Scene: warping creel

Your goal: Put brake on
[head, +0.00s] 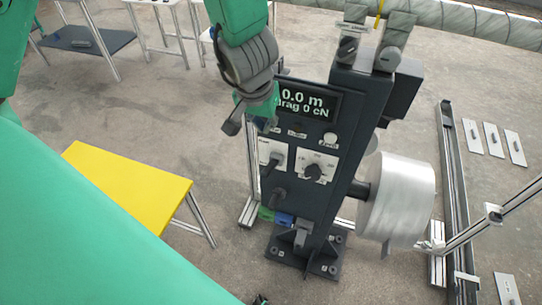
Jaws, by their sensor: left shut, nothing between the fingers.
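A dark upright machine post (338,150) stands at the middle right, with a display (305,100) reading 0.0 m and drag 0 cN. Its face carries a dark-handled switch (272,163) on a white plate at left and a round dark knob (313,172) on another plate at right. Their small labels are unreadable, so I cannot tell which is the brake. My left gripper (254,116) is shut and empty, at the post's upper left beside the display and above the left switch. It hides part of the panel's upper left edge. My right gripper is not seen.
A silvery spool (398,198) sticks out from the post's right side. A yellow-topped table (128,186) stands at left. Metal rails (456,190) and flat plates lie on the floor at right. Open concrete floor lies between table and post.

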